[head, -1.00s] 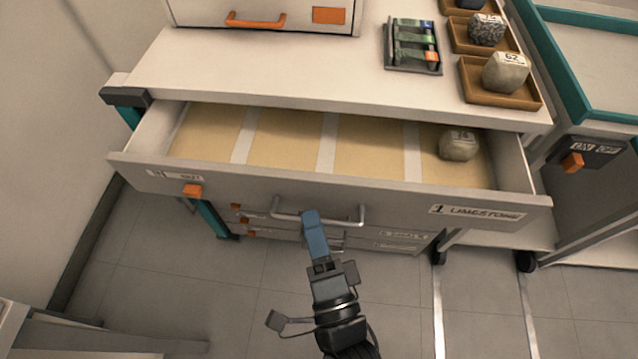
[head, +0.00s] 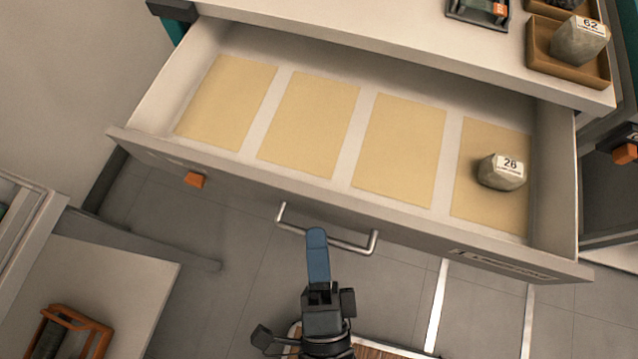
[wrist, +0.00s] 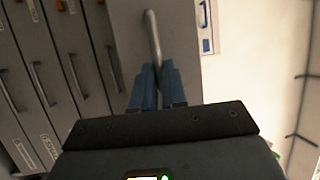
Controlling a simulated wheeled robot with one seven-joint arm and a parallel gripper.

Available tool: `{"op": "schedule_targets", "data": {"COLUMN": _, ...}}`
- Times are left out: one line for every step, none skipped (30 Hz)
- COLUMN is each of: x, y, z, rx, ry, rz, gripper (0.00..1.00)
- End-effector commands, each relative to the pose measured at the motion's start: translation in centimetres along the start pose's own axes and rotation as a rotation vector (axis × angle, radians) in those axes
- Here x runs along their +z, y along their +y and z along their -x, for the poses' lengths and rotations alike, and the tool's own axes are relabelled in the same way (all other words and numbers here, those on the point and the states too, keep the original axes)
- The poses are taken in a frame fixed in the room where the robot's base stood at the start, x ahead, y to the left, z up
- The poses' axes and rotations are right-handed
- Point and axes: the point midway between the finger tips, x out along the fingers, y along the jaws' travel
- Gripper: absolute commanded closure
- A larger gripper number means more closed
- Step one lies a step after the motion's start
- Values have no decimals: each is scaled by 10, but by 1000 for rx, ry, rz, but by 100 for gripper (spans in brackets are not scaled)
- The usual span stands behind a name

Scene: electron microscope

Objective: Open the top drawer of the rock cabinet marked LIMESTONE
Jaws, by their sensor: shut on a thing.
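The top drawer (head: 330,205) is pulled well out of the rock cabinet (head: 420,50) in the head view. Its front carries a label plate (head: 505,265) at the right, too slanted to read now; it read LIMESTONE a second ago. Inside are several tan pads, with a grey rock tagged 26 (head: 502,172) on the rightmost one. My gripper (head: 317,236) has its blue fingers shut on the drawer's bar handle (head: 352,246). The wrist view shows the fingers (wrist: 152,75) around the handle (wrist: 153,40), with lower drawer fronts (wrist: 60,70) to the left.
A rock tagged 62 (head: 580,40) sits in a brown tray (head: 570,72) on the cabinet top. A small rack (head: 478,12) stands left of it. A pale bench (head: 90,290) with an orange holder (head: 75,335) is at the lower left. Floor (head: 215,300) shows between.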

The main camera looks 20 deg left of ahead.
Motion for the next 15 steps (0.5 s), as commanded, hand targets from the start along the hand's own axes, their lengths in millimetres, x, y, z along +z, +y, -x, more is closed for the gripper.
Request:
{"op": "schedule_targets", "data": {"x": 0, "y": 1, "z": 0, "rx": 3, "ry": 0, "rz": 0, "gripper": 100}}
{"op": "schedule_targets", "data": {"x": 0, "y": 1, "z": 0, "rx": 3, "ry": 0, "rz": 0, "gripper": 100}}
{"op": "schedule_targets", "data": {"x": 0, "y": 1, "z": 0, "rx": 3, "ry": 0, "rz": 0, "gripper": 100}}
{"op": "schedule_targets", "data": {"x": 0, "y": 1, "z": 0, "rx": 3, "ry": 0, "rz": 0, "gripper": 100}}
{"op": "schedule_targets", "data": {"x": 0, "y": 1, "z": 0, "rx": 3, "ry": 0, "rz": 0, "gripper": 87}}
{"op": "schedule_targets", "data": {"x": 0, "y": 1, "z": 0, "rx": 3, "ry": 0, "rz": 0, "gripper": 83}}
{"op": "schedule_targets", "data": {"x": 0, "y": 1, "z": 0, "rx": 3, "ry": 0, "rz": 0, "gripper": 80}}
{"op": "schedule_targets", "data": {"x": 0, "y": 1, "z": 0, "rx": 3, "ry": 0, "rz": 0, "gripper": 77}}
{"op": "schedule_targets", "data": {"x": 0, "y": 1, "z": 0, "rx": 2, "ry": 0, "rz": 0, "gripper": 73}}
{"op": "schedule_targets", "data": {"x": 0, "y": 1, "z": 0, "rx": 2, "ry": 0, "rz": 0, "gripper": 70}}
{"op": "schedule_targets", "data": {"x": 0, "y": 1, "z": 0, "rx": 2, "ry": 0, "rz": 0, "gripper": 67}}
{"op": "schedule_targets", "data": {"x": 0, "y": 1, "z": 0, "rx": 2, "ry": 0, "rz": 0, "gripper": 64}}
{"op": "schedule_targets", "data": {"x": 0, "y": 1, "z": 0, "rx": 1, "ry": 0, "rz": 0, "gripper": 62}}
{"op": "schedule_targets", "data": {"x": 0, "y": 1, "z": 0, "rx": 1, "ry": 0, "rz": 0, "gripper": 62}}
{"op": "schedule_targets", "data": {"x": 0, "y": 1, "z": 0, "rx": 1, "ry": 0, "rz": 0, "gripper": 62}}
